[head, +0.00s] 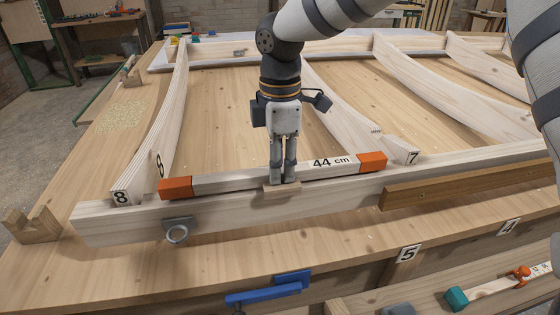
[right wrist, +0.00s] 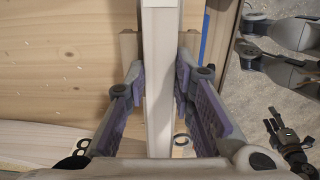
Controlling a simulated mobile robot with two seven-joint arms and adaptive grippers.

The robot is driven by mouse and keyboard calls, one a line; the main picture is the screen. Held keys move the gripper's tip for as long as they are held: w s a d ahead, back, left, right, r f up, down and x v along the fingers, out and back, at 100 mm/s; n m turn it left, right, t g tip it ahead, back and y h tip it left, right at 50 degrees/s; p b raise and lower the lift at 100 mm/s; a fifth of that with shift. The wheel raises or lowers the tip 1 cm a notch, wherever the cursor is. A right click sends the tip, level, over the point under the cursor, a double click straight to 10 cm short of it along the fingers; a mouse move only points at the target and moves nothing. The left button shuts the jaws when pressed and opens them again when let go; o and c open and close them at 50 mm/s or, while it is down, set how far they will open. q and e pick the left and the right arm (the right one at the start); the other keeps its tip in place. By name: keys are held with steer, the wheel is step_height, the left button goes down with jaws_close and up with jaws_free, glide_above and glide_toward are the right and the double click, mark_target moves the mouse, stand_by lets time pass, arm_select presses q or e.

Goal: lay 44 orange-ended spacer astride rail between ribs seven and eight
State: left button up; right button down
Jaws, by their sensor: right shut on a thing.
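The 44 cm spacer (head: 235,182) is a pale bar with an orange block at each end. It lies lengthwise along the pale front rail (head: 245,210), between rib eight (head: 152,150) and rib seven (head: 345,125). Its left end is close to rib eight and its right end close to rib seven. I cannot tell whether it touches the rail. My right gripper (head: 284,180) points down, shut on the spacer's middle; its purple pads flank the pale bar (right wrist: 158,85) in the right wrist view. A dark gripper, probably my left (right wrist: 280,135), hangs apart there, its jaws unclear.
A blue clamp (head: 268,290) is at the bench edge. A brown strip (head: 460,182) lies along the rail at right. A notched wooden block (head: 32,224) stands at left. A shorter spacer with teal and orange ends (head: 490,287) lies lower right.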

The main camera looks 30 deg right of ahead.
steer(key=shift+f, duration=0.4)
steer(key=c, duration=1.3)
jaws_free()
steer(key=shift+r, duration=0.1)
step_height(320, 180, up, 12)
